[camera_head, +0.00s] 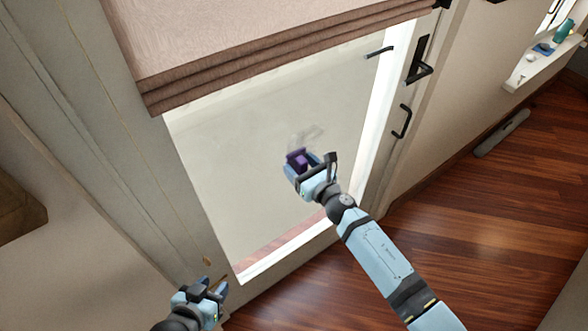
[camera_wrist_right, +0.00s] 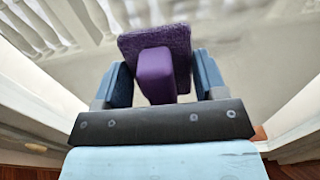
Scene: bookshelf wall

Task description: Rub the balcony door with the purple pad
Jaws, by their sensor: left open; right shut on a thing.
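The balcony door (camera_head: 240,180) is a pale-framed door with a large glass pane, a black handle and a folded brown blind over its upper part. The purple pad (camera_head: 297,158) is in my right gripper (camera_head: 306,164), in front of the glass. In the right wrist view the pad (camera_wrist_right: 155,48) has a fuzzy flat face and a smooth purple grip block (camera_wrist_right: 155,76) between the two blue fingers. I cannot tell whether the pad touches the glass. My left gripper (camera_head: 208,289) is open and empty, low at the left near the door's lower frame.
A brown blind (camera_head: 250,50) hangs over the door's top. Black handles (camera_head: 402,121) stick out at the door's right side. A windowsill (camera_head: 540,63) with small items is at the upper right. A grey bar-like object (camera_head: 502,134) lies along the wall. The wooden floor (camera_head: 480,220) is clear.

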